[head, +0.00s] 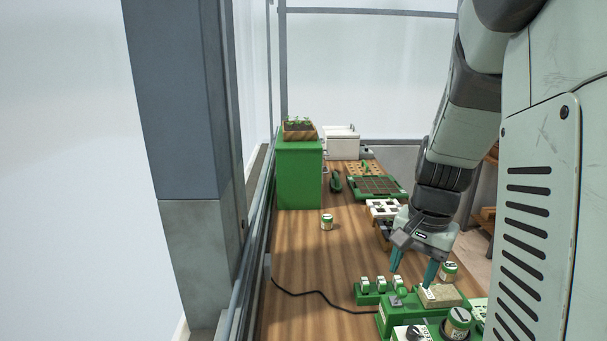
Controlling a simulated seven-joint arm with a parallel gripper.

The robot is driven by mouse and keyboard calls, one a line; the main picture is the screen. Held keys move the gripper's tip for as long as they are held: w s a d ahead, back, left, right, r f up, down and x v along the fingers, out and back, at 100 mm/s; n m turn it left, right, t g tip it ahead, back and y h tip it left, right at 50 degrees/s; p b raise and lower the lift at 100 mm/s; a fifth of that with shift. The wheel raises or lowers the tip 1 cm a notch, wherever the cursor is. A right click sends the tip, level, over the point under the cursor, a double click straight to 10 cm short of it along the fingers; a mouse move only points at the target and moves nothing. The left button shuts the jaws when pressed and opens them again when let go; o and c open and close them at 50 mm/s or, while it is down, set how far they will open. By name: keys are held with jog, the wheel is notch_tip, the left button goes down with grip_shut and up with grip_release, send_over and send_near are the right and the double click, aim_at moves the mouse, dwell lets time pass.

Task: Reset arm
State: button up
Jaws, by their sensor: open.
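My gripper (413,272) hangs from my arm at the right of the head view. Its two teal fingers point down and are spread apart. I see nothing held between them. They are above the near part of the wooden bench (300,262), over or close to a green machine (395,318) with a tan block (440,295) on it. I cannot tell whether the right fingertip touches the machine. Part of the machine is hidden behind the fingers and my body.
Small labelled cans (327,222) stand on the bench, one alone and others by the machine. A green cabinet (299,177) carries a planter (298,129). Farther back are a green seed tray (376,188) and a white box (341,142). A black cable crosses the front. The bench's left-middle is clear.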

jog(key=s+a+r+n+t, duration=0.2)
jog(key=s+a+r+n, duration=0.2)
jog(key=s+r, duration=0.3)
jog(key=s+a+r+n+t, duration=0.2)
jog(key=s+a+r+n, duration=0.2)
jog(key=s, duration=0.7)
notch_tip(320, 180, up, 4)
jog(key=shift+a+f, duration=0.15)
jog(key=shift+a, duration=0.95)
